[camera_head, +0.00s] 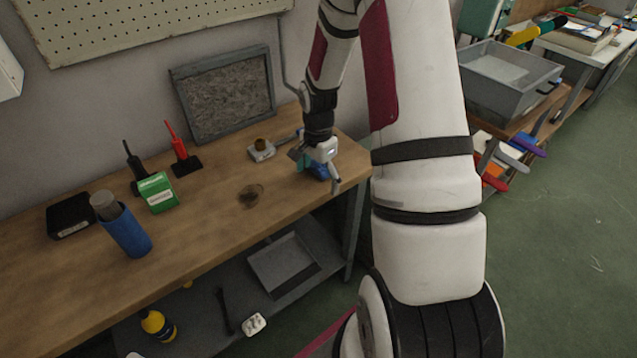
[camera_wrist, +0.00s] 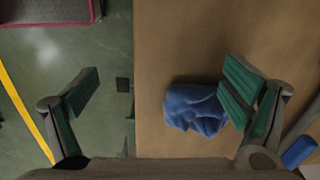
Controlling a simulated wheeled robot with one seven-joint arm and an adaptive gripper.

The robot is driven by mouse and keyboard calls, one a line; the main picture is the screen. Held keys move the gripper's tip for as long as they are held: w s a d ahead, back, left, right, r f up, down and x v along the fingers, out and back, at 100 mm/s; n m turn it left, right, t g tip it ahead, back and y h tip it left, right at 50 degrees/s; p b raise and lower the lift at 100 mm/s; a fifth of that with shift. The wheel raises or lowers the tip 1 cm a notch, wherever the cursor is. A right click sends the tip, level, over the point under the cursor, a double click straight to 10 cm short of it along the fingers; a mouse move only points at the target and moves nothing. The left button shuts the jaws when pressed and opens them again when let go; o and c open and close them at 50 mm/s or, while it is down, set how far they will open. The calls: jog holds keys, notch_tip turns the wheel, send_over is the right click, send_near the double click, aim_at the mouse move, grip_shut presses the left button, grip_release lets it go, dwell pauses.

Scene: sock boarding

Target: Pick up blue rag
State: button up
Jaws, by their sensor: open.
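The blue rag (camera_wrist: 194,109) lies crumpled on the wooden workbench (camera_wrist: 180,40) near its edge. In the head view the rag (camera_head: 319,171) is partly hidden by my gripper (camera_head: 318,168) at the right end of the bench. In the wrist view my gripper (camera_wrist: 160,95) is open and empty, with its fingers wide apart. The rag sits between the fingers, nearer the right one, which overlaps its right edge. The left finger is out over the floor beyond the bench edge. I cannot tell the height of the fingertips above the bench.
A small grey block with a brown top (camera_head: 262,150) stands left of my gripper, near a dark stain (camera_head: 251,196). A green box (camera_head: 158,193), red tool (camera_head: 179,150) and blue cylinder (camera_head: 125,232) stand further left. A framed panel (camera_head: 225,95) leans on the wall behind.

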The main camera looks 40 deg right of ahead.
jog(key=shift+f, duration=0.5)
grip_shut()
grip_release()
dwell(0.4)
